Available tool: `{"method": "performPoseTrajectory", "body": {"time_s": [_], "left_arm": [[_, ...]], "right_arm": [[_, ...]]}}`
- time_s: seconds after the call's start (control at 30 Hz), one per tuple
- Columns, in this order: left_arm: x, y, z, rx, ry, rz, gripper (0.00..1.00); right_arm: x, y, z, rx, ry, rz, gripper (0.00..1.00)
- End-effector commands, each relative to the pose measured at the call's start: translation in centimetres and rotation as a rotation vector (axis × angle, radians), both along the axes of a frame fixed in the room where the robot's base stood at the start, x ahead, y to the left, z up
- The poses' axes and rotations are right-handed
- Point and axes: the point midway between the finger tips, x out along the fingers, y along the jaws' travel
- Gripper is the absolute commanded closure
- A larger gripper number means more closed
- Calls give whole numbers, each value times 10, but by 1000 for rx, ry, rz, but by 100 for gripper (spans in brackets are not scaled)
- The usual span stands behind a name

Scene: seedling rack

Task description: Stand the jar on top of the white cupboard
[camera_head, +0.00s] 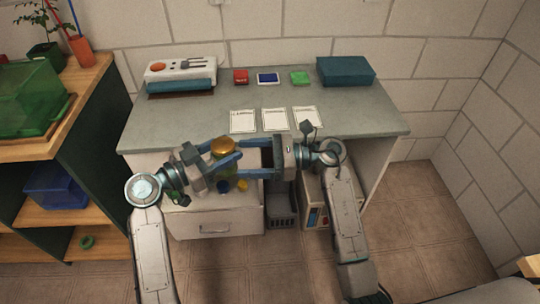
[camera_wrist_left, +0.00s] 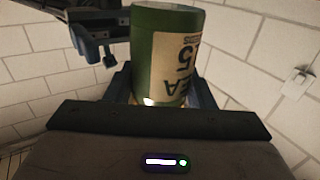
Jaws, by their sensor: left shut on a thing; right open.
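The jar is green with a pale label in the left wrist view (camera_wrist_left: 160,55), where the label's letters appear upside down. In the head view its gold lid (camera_head: 224,146) shows, and the arms partly hide its body. My left gripper (camera_head: 226,168) is shut on the jar. My right gripper (camera_head: 243,161) is open, its fingers pointing left close to the jar; I cannot tell whether they touch it. A low white unit with a drawer handle, seemingly the white cupboard (camera_head: 240,222), stands below the desk's left front, under the grippers.
Small blue (camera_head: 223,187) and yellow (camera_head: 242,185) things show by the white unit's top. The grey desk (camera_head: 195,115) holds papers, small coloured boxes and a teal box (camera_head: 346,71). A dark bin (camera_head: 281,208) stands right of the unit. A wooden shelf (camera_head: 60,140) is at left.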

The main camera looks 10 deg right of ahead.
Motion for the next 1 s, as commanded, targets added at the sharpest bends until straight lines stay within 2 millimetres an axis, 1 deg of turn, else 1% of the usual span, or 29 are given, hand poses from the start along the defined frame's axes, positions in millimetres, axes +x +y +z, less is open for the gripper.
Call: {"method": "performPoseTrajectory", "body": {"time_s": [0.03,0.1,0.3,0.47,0.7,0.77,0.8,0.97,1.0], "left_arm": [[0,0,0,-1,0,0,80],[0,0,0,-1,0,0,80],[0,0,0,-1,0,0,80],[0,0,0,-1,0,0,80],[0,0,0,-1,0,0,80],[0,0,0,-1,0,0,80],[0,0,0,-1,0,0,80],[0,0,0,-1,0,1,80],[0,0,0,0,-1,1,80]], "right_arm": [[1,10,1,5,0,1,25],[2,21,1,4,0,0,25],[5,43,0,2,2,0,25],[6,49,0,0,1,0,25],[6,49,0,0,1,-1,25],[6,49,0,0,1,-1,35],[6,49,0,0,1,-1,43],[6,49,0,0,1,0,74],[6,49,0,0,1,0,76]]}}
